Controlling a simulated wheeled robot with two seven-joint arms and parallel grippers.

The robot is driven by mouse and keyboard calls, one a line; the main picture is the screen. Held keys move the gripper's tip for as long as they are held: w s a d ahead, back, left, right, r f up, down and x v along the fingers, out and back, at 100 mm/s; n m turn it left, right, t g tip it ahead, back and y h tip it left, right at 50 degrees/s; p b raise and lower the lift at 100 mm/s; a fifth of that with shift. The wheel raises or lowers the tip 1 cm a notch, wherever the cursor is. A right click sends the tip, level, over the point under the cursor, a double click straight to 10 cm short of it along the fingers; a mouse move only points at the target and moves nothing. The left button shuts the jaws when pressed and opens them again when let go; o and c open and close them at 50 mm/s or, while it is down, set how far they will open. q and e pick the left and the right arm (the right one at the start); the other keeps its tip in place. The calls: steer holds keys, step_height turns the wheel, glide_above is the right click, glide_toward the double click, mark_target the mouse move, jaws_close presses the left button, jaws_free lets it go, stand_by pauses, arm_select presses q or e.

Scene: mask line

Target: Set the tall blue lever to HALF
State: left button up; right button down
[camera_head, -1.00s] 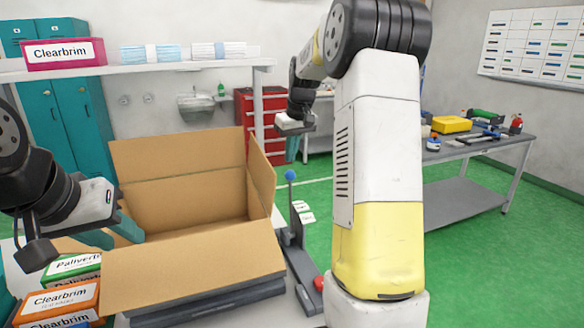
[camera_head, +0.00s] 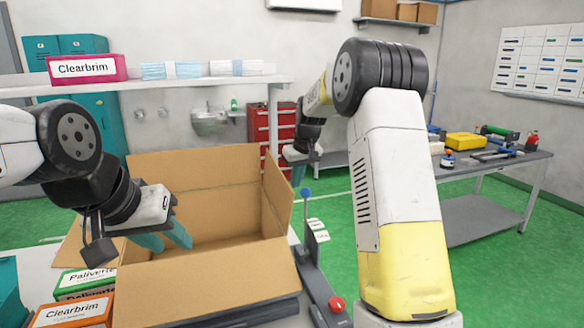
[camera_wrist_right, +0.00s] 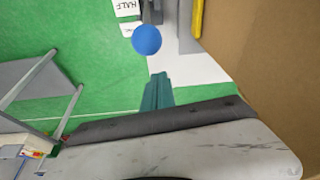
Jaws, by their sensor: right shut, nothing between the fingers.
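The tall blue lever's round blue knob (camera_head: 305,194) tops a thin grey rod standing on a grey lever base (camera_head: 313,275) right of the carton. The knob (camera_wrist_right: 147,40) also shows in the right wrist view, with an upside-down HALF label (camera_wrist_right: 127,7) beyond it. My right gripper (camera_head: 298,175) is shut and empty, just above and left of the knob in the head view. Its teal fingertips (camera_wrist_right: 157,80) look apart from the knob. My left gripper (camera_head: 168,238) is open and empty over the open carton's near left part.
The open cardboard carton (camera_head: 215,285) stands left of the lever base. A red knob (camera_head: 337,304) sits at the base's near end. White labels (camera_head: 317,230) stand beside the lever. Clearbrim and Paliverte boxes (camera_head: 85,281) lie at the lower left.

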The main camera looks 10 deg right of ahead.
steer(key=shift+s+d+r, duration=0.1)
steer(key=shift+s+d, duration=0.1)
steer(key=shift+s, duration=0.45)
steer(key=shift+s+d+f, duration=0.1)
steer(key=shift+s+d, duration=0.15)
steer(key=shift+s, duration=0.35)
steer(key=shift+s+d+r, duration=0.1)
steer(key=shift+s+d, duration=0.1)
steer(key=shift+s, duration=0.45)
